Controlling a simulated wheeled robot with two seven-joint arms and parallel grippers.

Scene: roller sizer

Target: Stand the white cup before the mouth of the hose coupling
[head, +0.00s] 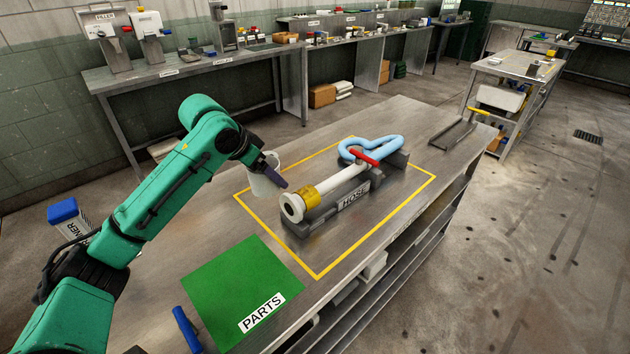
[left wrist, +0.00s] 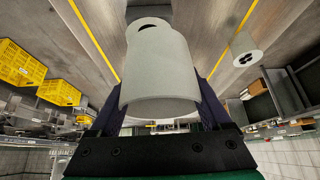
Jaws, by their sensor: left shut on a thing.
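The white cup (head: 263,184) is between the fingers of my left gripper (head: 276,176), just left of the hose coupling. In the left wrist view the cup (left wrist: 158,75) fills the middle, with a dark finger on each side; my left gripper (left wrist: 160,100) is shut on it. The cup looks about upright; I cannot tell whether its base touches the bench. The hose coupling's round white mouth (head: 292,207) with its yellow collar (head: 312,197) faces the lower left in the head view. The mouth (left wrist: 244,55) also shows at the upper right in the left wrist view.
A grey block labelled HOSE (head: 353,196) carries the white pipe, red lever (head: 364,157) and blue hose (head: 372,145). A yellow outline (head: 385,228) surrounds it on the metal bench. A green PARTS mat (head: 235,285) lies in front. Bare bench lies between mat and mouth.

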